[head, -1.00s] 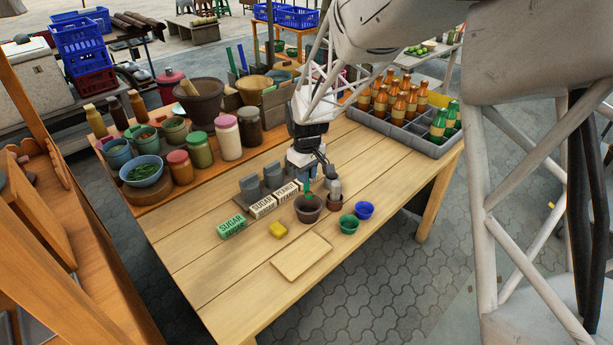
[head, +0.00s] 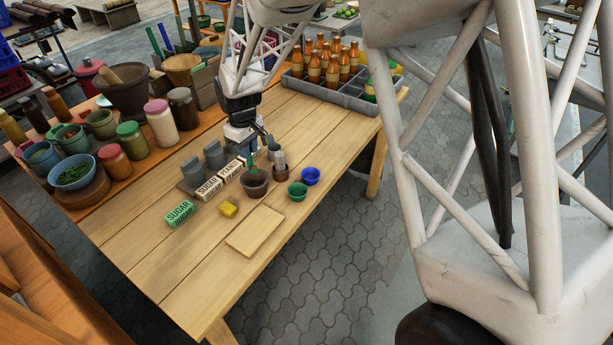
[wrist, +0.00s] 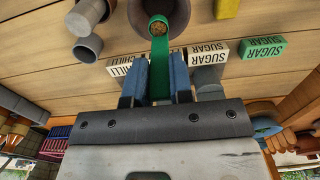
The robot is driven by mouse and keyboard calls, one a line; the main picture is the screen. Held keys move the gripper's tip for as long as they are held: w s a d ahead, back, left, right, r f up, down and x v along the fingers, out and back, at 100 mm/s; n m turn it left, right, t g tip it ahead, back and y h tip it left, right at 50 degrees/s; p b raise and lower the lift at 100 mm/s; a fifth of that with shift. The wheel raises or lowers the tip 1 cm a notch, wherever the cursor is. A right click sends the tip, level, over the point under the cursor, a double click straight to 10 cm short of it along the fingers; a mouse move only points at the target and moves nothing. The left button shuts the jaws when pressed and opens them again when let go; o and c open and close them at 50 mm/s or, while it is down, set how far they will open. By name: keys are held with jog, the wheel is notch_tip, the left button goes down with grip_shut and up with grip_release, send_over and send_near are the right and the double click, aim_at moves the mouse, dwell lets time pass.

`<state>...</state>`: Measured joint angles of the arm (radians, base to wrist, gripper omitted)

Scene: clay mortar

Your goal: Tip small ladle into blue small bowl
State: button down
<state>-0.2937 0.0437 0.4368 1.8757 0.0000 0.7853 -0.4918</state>
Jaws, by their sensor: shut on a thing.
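My gripper (wrist: 156,85) is shut on the green handle of the small ladle (wrist: 160,55), which sits between its blue fingers in the wrist view. The ladle's head is at the brown clay mortar (wrist: 181,12); something brown shows in it, but I cannot tell how full it is. In the head view, the green ladle (head: 251,160) stands at the mortar (head: 256,186) under my gripper (head: 244,148). The blue small bowl (head: 310,176) stands on the table right of the mortar, apart from my gripper. Its inside looks plain blue.
A green small bowl (head: 297,191) stands between mortar and blue bowl. Grey cups (head: 280,164) stand close behind. Boxes marked sugar (head: 180,213), a yellow block (head: 228,208) and a board (head: 255,231) lie on the table (head: 155,262). A bottle crate (head: 335,97) is behind.

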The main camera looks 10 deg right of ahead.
jog(key=shift+w, duration=0.15)
dwell(0.5)
jog(key=w+d+f+m, duration=0.2)
jog(key=w+d, duration=0.4)
jog(key=w, duration=0.5)
jog(key=w+d+f+m, duration=0.1)
jog(key=w+d+m, duration=0.2)
jog(key=w+d, duration=0.55)
jog(key=w+d+f+m, duration=0.2)
jog(key=w+d, duration=0.1)
jog(key=w, duration=1.1)
jog(key=s+r+n, duration=0.2)
jog(key=s+n, duration=0.1)
jog(key=s, duration=1.3)
jog(key=s+r+n, duration=0.2)
jog(key=s+n, duration=0.2)
jog(key=s, duration=1.2)
jog(key=shift+s+r, duration=0.15)
jog(key=shift+r, duration=0.15)
jog(key=shift+s+a+f, duration=0.1)
jog(key=shift+f, duration=0.05)
